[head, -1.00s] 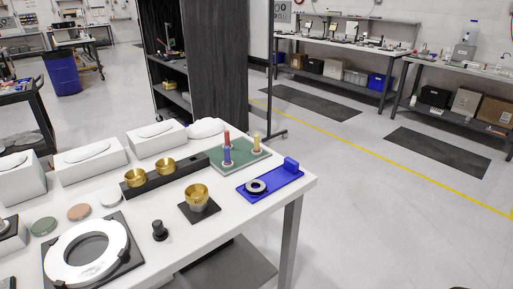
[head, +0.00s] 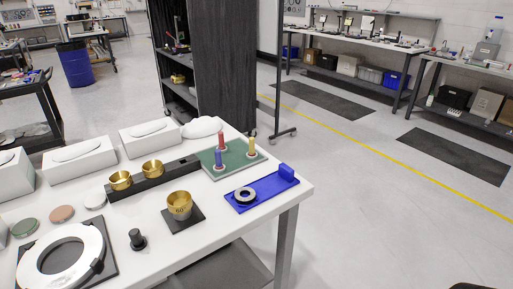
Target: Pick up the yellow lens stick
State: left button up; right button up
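The yellow lens stick (head: 251,147) stands upright on the right part of a green board (head: 234,158), near the far right corner of the white table. A red stick (head: 221,140) and a blue stick (head: 218,159) stand upright on the same board, to its left. Neither of my grippers shows in the head view. Nothing touches the yellow stick.
A blue tray (head: 270,192) with a black ring (head: 244,194) lies at the table's right edge. A brass cup (head: 179,205) on a dark pad, a black bar (head: 136,183) with brass cups, a black knob (head: 137,239) and a white ring (head: 62,256) occupy the nearer table. The floor right of the table is clear.

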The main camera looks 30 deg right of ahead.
aim_at(251, 155)
jog(key=l+u, duration=0.2)
jog(key=l, duration=0.25)
jog(key=l+u, duration=0.25)
jog(key=l, duration=0.2)
jog(key=k+l+u, duration=0.2)
jog(key=l, duration=0.25)
jog(key=l+u, duration=0.2)
jog(key=l, duration=0.3)
jog(key=k+l+u, duration=0.1)
jog(key=l+u, duration=0.15)
jog(key=l, duration=0.15)
jog(key=k+l+u, duration=0.2)
jog(key=l, duration=0.2)
jog(key=l+u, duration=0.25)
jog(key=l, duration=0.2)
jog(key=k+l+u, duration=0.25)
jog(key=l, duration=0.2)
jog(key=i, duration=0.1)
